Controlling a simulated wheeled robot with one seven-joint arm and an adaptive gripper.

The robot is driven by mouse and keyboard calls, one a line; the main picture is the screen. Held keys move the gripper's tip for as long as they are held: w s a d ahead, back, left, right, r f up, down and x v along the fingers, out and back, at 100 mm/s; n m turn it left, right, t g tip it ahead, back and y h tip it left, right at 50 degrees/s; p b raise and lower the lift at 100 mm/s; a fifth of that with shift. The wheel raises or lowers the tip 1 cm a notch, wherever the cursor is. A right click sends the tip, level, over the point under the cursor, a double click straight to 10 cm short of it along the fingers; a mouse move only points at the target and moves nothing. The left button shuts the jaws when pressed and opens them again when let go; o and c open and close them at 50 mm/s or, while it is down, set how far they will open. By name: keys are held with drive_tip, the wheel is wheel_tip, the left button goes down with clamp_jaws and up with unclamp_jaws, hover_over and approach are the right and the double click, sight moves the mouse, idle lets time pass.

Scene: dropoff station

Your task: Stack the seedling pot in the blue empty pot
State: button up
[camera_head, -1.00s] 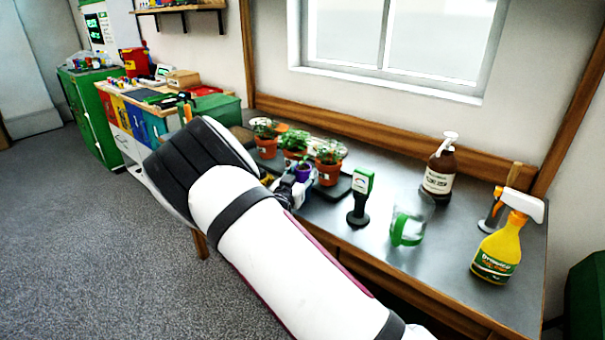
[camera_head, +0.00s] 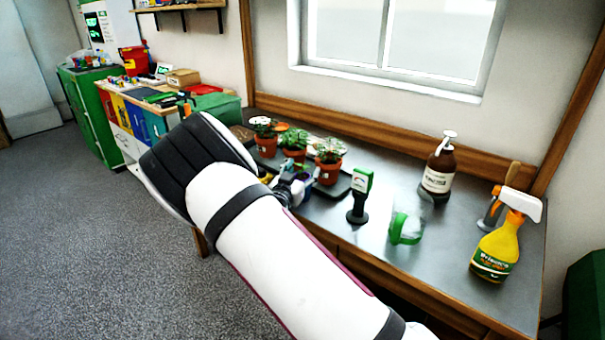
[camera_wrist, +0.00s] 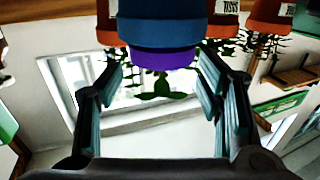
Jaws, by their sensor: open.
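The wrist view appears upside down. In it, the blue pot (camera_wrist: 160,32) is at the top centre, and the purple seedling pot (camera_wrist: 162,57) shows as a band at its mouth, seemingly nested inside it. Green seedling leaves (camera_wrist: 158,90) stick out from the purple pot. My gripper (camera_wrist: 162,72) is open, with one finger on each side of the purple rim and leaves, and gaps show on both sides. In the head view, my gripper (camera_head: 288,188) is mostly hidden behind my arm, and the blue pot (camera_head: 304,187) is only partly visible.
Several terracotta pots with plants, such as the nearest one (camera_head: 328,172), stand close behind. To the right are a green meter (camera_head: 361,190), a clear green-based container (camera_head: 406,229), a brown pump bottle (camera_head: 438,172) and a yellow spray bottle (camera_head: 498,248). The bench's middle front is clear.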

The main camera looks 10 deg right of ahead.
drive_tip(key=v, duration=1.1)
drive_tip(key=shift+s+f, duration=0.15)
drive_tip(key=s+a+r+n+g+y, duration=0.2)
drive_tip(key=s+r+n+g+y, duration=0.35)
drive_tip(key=s+r+y, duration=0.95)
drive_tip(key=s+d+g+h, duration=0.2)
drive_tip(key=s+d+g, duration=0.1)
drive_tip(key=s, duration=1.1)
drive_tip(key=s+d+n+g+h, duration=0.1)
drive_tip(key=s+d, duration=0.5)
drive_tip(key=s, duration=0.8)
drive_tip(key=shift+g+h, duration=0.8)
drive_tip(key=shift+g, duration=0.35)
drive_tip(key=shift+s+a+r+n, duration=0.1)
drive_tip(key=shift+r+n, duration=0.15)
drive_tip(key=shift+r, duration=0.05)
